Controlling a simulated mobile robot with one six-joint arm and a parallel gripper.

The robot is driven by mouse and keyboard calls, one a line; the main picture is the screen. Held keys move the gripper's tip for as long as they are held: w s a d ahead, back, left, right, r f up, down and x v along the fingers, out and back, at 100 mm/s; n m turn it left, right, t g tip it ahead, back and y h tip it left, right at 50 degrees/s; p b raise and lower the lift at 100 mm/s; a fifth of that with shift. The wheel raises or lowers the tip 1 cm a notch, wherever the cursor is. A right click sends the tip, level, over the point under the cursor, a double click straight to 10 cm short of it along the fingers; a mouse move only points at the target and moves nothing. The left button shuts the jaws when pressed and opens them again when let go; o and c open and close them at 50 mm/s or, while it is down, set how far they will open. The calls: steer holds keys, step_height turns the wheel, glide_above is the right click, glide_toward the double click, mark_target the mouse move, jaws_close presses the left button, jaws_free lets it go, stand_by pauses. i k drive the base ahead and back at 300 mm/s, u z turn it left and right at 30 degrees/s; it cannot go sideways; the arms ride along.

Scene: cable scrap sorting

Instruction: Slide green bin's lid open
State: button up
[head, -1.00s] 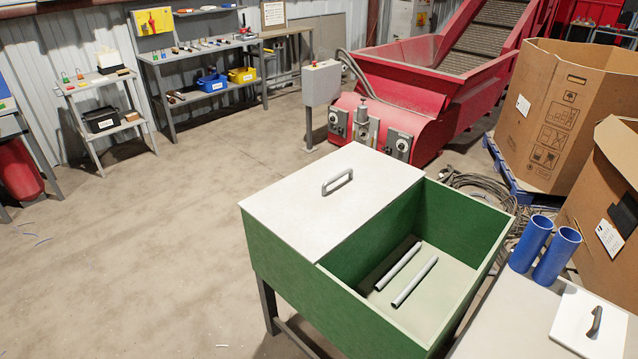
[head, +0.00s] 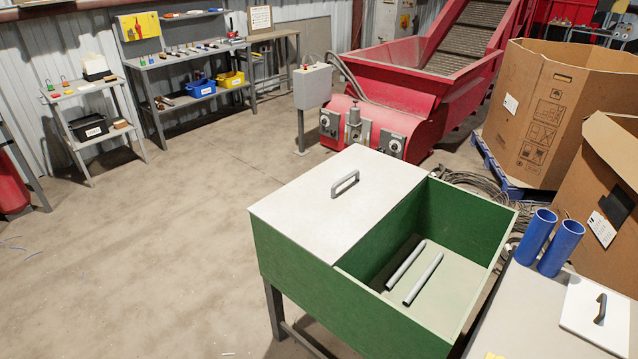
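The green bin (head: 350,306) stands on grey legs in the lower middle of the head view. Its pale lid (head: 300,215) covers the left part of the bin, and a grey bar handle (head: 345,184) stands on the lid. The right part of the bin is open. Two grey tubes (head: 405,265) (head: 424,279) lie side by side on the floor inside the open part. What is under the lid is hidden. My gripper is not in view.
A table (head: 520,300) at the lower right holds two blue cylinders (head: 561,247) and a white handled plate (head: 595,312). A red conveyor hopper (head: 410,100), cables (head: 470,185) and cardboard boxes (head: 545,115) stand behind.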

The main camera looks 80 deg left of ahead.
mark_target(326, 210)
steer(key=u, duration=0.4)
steer(key=k, duration=0.3)
steer(key=u, duration=2.35)
steer(key=k, duration=0.6)
steer(key=z, duration=0.2)
steer(key=i, duration=0.6)
